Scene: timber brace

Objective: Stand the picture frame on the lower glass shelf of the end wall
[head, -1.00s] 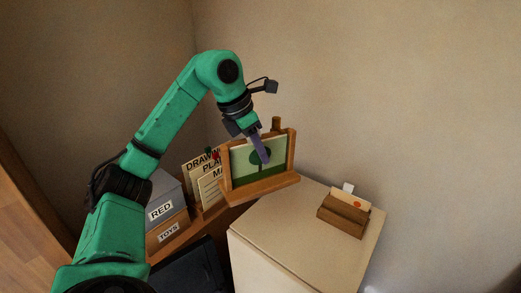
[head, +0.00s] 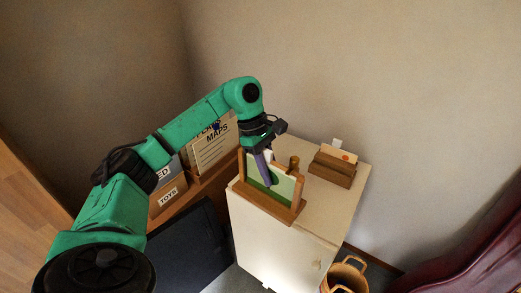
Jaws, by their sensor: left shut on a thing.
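The picture frame (head: 285,186) shows a green and pale picture between wooden uprights on a wooden base. My left gripper (head: 264,170) is shut on it from above, its purple finger in front of the picture. The frame is upright, slightly turned, and overlaps the front edge of the white cabinet top. I cannot tell whether its base touches the cabinet or hangs just above it. The lower glass shelf is not in view. My right gripper is not in view.
The white cabinet (head: 275,240) carries a wooden card holder (head: 333,170) at the back right. Left of it are a maps folder (head: 213,148) and a toys box (head: 168,196). A wicker basket (head: 346,276) and a dark red seat (head: 475,255) are at lower right.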

